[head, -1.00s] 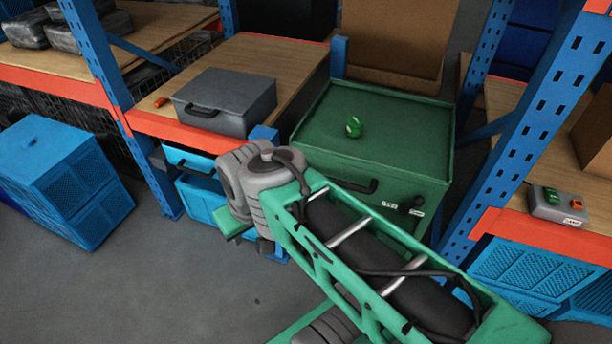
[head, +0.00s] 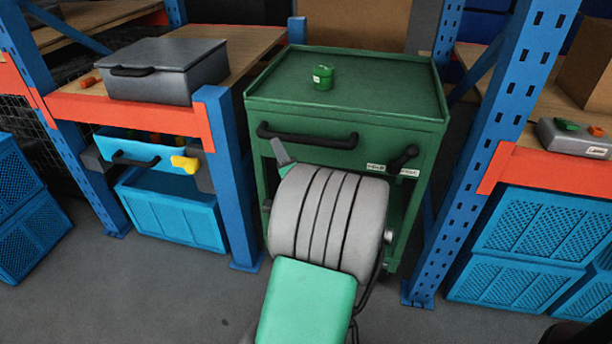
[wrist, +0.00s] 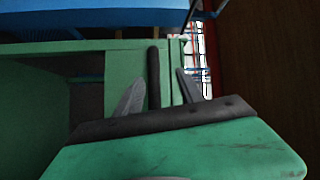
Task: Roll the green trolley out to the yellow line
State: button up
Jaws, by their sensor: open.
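The green trolley (head: 345,110) stands between two blue rack uprights. Its black handle (head: 307,137) runs across the upper front, with a black lever (head: 403,158) to the right of it. My arm hides much of the trolley's lower front. In the wrist view the green trolley front (wrist: 115,62) fills much of the picture, and the black handle (wrist: 153,62) stands upright in it. My gripper (wrist: 160,76) is open, with one grey finger on each side of the handle in that picture. I cannot tell whether they touch it. No yellow line is in view.
A green tin (head: 322,77) stands on the trolley's top. A grey case (head: 155,75) lies on the left bench, above a blue drawer (head: 150,150) with a yellow piece at its front. A control box (head: 575,137) sits on the right bench. Grey floor (head: 180,290) is clear at lower left.

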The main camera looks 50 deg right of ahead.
aim_at(305, 139)
jog(key=s+d+f+m+g+h, duration=0.2)
jog(key=s+d+m+h, duration=0.2)
jog(key=s+d, duration=0.15)
jog(key=p+x, duration=0.1)
jog(key=x, duration=0.6)
jog(key=shift+w+r, duration=0.1)
jog(key=shift+r, duration=0.1)
grip_shut()
dwell(0.7)
